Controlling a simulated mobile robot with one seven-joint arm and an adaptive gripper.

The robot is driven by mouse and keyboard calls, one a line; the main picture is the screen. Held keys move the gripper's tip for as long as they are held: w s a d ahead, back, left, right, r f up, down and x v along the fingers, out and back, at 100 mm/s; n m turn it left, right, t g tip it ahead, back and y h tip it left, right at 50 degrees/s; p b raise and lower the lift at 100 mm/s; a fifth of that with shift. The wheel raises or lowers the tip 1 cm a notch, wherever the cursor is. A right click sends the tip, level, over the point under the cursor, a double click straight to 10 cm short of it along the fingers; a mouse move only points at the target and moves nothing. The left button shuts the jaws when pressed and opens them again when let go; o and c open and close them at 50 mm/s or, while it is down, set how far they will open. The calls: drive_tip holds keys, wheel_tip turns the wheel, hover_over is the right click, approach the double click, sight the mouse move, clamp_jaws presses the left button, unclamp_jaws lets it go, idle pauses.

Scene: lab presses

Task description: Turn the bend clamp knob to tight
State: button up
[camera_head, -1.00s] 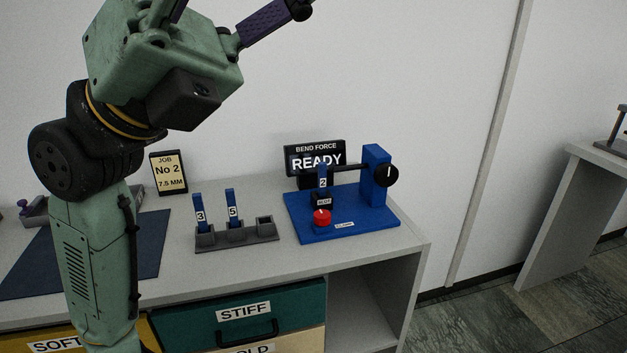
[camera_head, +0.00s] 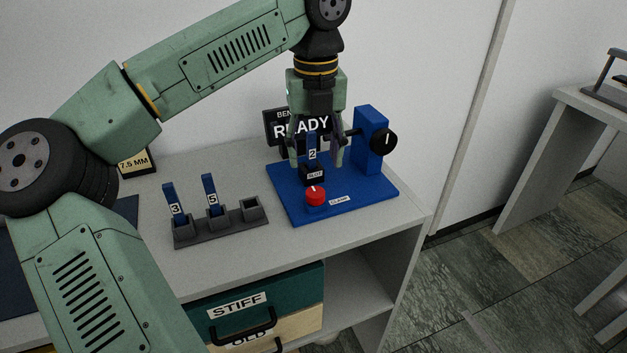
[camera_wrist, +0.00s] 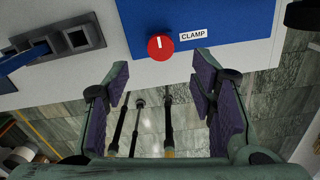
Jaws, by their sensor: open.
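The red clamp knob (camera_head: 315,196) with a white mark sits at the front of the blue press base (camera_head: 365,190), beside a CLAMP label (camera_head: 340,200). In the wrist view the knob (camera_wrist: 160,48) lies just beyond my fingertips, its white mark pointing toward the top of the picture. My gripper (camera_head: 319,158) points down over the press, behind and above the knob, open, with nothing between its fingers (camera_wrist: 161,78). A blue strip marked 2 (camera_head: 312,148) stands in the black SLOT block (camera_head: 313,174), partly behind my gripper in the head view.
A black dial (camera_head: 383,142) is on the blue upright (camera_head: 369,125) at right. The READY display (camera_head: 283,130) is partly hidden by my gripper. A grey rack (camera_head: 222,228) at left holds strips 3 (camera_head: 173,202) and 5 (camera_head: 210,193). The counter front between is clear.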

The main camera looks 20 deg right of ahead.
sight(315, 191)
wheel_tip(315, 191, down, 8)
drive_tip(key=shift+f+p, duration=0.15)
drive_tip(key=shift+p, duration=0.6)
drive_tip(key=c, duration=1.1)
drive_tip(key=shift+c, duration=0.2)
